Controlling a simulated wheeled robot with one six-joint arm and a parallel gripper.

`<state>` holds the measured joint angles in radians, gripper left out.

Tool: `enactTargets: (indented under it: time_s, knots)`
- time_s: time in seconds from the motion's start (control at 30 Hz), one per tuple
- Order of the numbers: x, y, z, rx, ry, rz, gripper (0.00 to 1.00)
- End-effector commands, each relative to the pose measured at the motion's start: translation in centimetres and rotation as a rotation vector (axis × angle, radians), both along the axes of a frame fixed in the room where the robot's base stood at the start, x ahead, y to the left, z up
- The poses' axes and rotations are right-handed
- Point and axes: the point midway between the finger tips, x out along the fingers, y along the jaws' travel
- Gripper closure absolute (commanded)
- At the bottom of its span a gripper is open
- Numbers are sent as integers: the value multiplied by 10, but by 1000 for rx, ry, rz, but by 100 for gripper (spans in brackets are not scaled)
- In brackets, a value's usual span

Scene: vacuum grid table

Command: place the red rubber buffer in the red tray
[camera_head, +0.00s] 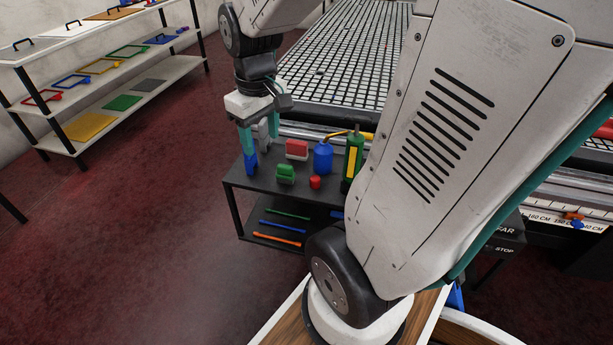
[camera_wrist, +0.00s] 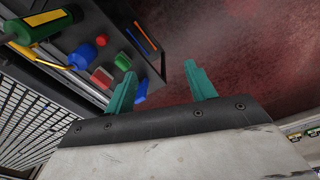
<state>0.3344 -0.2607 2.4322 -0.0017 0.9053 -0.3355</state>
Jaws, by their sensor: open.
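Two red things stand on the small dark cart: a short red cylinder (camera_head: 315,182) and a red block with a pale lower part (camera_head: 297,150). I cannot tell for sure which is the rubber buffer. Both show in the wrist view, the cylinder (camera_wrist: 102,39) and the block (camera_wrist: 102,77). A flat red-rimmed piece (camera_head: 42,97) on the left rack's middle shelf may be the red tray. My gripper (camera_head: 260,143) is open and empty by the cart's left end, near a blue piece (camera_head: 250,163). The wrist view shows its teal fingers apart (camera_wrist: 160,70).
A green block (camera_head: 286,174), a blue bottle (camera_head: 323,155) and a green-yellow bottle (camera_head: 353,158) crowd the cart (camera_head: 265,180). The grid table (camera_head: 350,60) stands behind. The red floor (camera_head: 140,230) between rack and cart is clear.

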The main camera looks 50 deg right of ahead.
Motion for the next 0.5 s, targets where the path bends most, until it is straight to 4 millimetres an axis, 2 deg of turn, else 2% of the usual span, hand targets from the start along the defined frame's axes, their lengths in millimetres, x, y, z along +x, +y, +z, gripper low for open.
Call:
enactTargets:
  time_s: [0.03, 0.13, 0.3, 0.4, 0.5]
  knots:
    - [10, -23, -19, 5, 19, -12, 45]
    - [24, -65, -54, 8, 32, -12, 45]
    - [30, -133, -118, 15, 50, -11, 45]
    - [25, -163, -151, 19, 57, -9, 45]
    - [19, -183, -175, 22, 60, -7, 45]
